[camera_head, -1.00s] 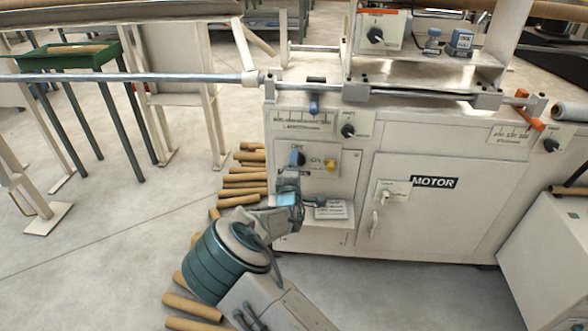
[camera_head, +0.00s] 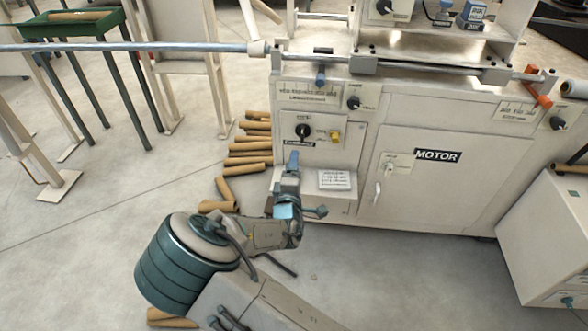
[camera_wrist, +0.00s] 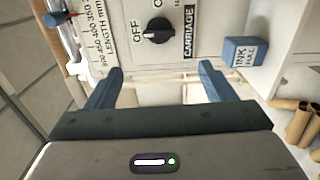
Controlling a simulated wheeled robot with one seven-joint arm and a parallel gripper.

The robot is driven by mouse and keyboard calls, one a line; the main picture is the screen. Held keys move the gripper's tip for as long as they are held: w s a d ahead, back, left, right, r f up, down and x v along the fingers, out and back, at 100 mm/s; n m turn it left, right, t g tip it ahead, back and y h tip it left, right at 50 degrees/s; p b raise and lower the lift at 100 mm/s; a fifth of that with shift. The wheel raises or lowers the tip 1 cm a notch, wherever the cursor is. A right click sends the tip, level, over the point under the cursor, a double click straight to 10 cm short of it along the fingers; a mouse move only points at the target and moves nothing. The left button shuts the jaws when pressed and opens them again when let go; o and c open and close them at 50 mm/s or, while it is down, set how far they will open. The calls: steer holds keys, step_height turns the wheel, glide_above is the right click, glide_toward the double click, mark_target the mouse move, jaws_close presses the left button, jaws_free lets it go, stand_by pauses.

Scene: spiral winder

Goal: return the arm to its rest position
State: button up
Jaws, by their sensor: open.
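My gripper (camera_head: 292,162) stands low in front of the white machine's carriage panel in the head view. In the wrist view its two blue fingers (camera_wrist: 160,88) are spread wide with nothing between them. A black carriage knob (camera_head: 303,131) sits just above the fingertips in the head view. My arm is bent and reaches up from the bottom of the head view.
The machine (camera_head: 430,190) fills the right. Cardboard tubes (camera_head: 250,150) lie on the floor at its left side. A long metal rod (camera_head: 130,47) extends left at machine-top height. A blue ink box (camera_wrist: 243,51) is right of the fingers.

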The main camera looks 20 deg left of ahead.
steer(key=shift+s, duration=0.2)
stand_by(0.3)
steer(key=d+r+m+g+h+p, duration=0.2)
steer(key=d+r+m+g+p, duration=0.4)
steer(key=d, duration=0.3)
steer(key=d+r+m+g+h+p, duration=0.1)
steer(key=d+r+m+g+p, duration=0.2)
steer(key=d+r+m+p, duration=0.35)
steer(key=s+d+r+m+g+p, duration=0.2)
steer(key=s+d+r+m+p, duration=0.2)
steer(key=s+d+r, duration=0.7)
steer(key=s+d+r+m+g+h+p, duration=0.1)
steer(key=s+d+r+m+g+p, duration=0.2)
steer(key=s+d+r+p, duration=0.4)
steer(key=s+d+r+m, duration=0.1)
steer(key=s+d+r, duration=0.3)
steer(key=r, duration=0.5)
steer(key=shift+s+r+m+g, duration=0.3)
steer(key=shift+m, duration=0.05)
